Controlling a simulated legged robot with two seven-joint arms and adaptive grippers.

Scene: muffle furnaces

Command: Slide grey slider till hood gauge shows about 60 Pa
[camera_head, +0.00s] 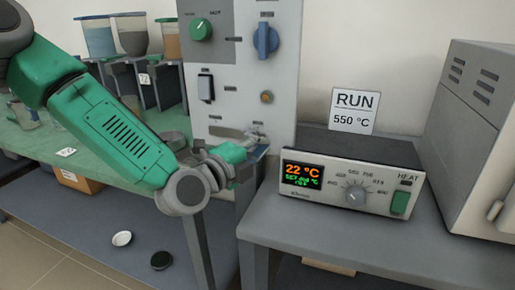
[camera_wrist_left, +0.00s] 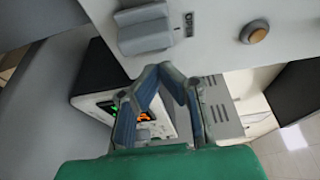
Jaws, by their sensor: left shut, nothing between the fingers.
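In the left wrist view the grey control (camera_wrist_left: 145,30) is at the top, beside a label reading OPEN. I cannot make out the hood gauge in either view. My right gripper is out of view.
The panel also has a green knob (camera_head: 201,30), a blue knob (camera_head: 266,40) and an orange button (camera_head: 267,97). A controller (camera_head: 350,185) reading 22 °C stands to the right, before a RUN 550 °C card (camera_head: 354,111). Hoppers (camera_head: 130,35) stand behind my left arm.

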